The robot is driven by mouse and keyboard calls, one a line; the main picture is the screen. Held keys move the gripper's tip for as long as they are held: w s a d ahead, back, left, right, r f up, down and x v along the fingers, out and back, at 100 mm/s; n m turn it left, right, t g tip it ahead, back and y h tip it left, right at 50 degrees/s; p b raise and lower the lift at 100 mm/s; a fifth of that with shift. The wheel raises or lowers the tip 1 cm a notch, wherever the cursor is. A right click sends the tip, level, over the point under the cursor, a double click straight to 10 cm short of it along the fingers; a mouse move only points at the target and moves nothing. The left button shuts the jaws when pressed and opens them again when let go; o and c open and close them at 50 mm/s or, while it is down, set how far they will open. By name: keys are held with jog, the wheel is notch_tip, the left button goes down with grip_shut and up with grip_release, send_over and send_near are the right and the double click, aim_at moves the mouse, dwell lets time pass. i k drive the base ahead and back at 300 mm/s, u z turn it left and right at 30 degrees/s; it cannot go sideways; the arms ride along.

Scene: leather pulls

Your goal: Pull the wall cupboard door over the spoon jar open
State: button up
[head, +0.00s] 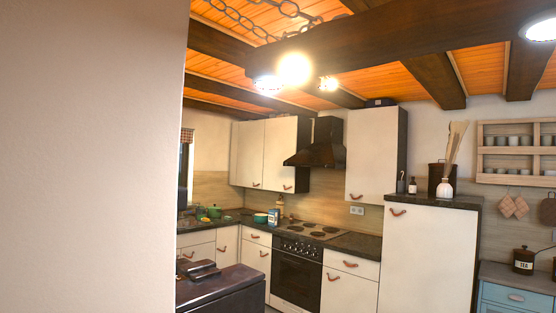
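White wall cupboards with brown leather pulls hang at the back of the kitchen. Left of the black hood are two doors side by side: a left door (250,150) and a right door (280,150), its leather pull (287,188) low on it. A single wall cupboard door (371,150) hangs right of the hood, with its pull (358,197) at the lower left. All these doors look shut. A small upright jar (280,208) stands on the counter below the right door of the pair; it may be the spoon jar, but is too small to be sure. My gripper is out of view.
A plain pale wall (90,160) fills the left third, close by. A dark table (225,290) with items on it stands at the lower left, before the counter. The stove (298,270), tall white cabinet (428,255) and blue dresser (515,297) line the back.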

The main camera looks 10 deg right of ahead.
aim_at(280, 133)
jog(key=u, duration=1.65)
jog(key=i, duration=4.55)
jog(key=z, duration=1.75)
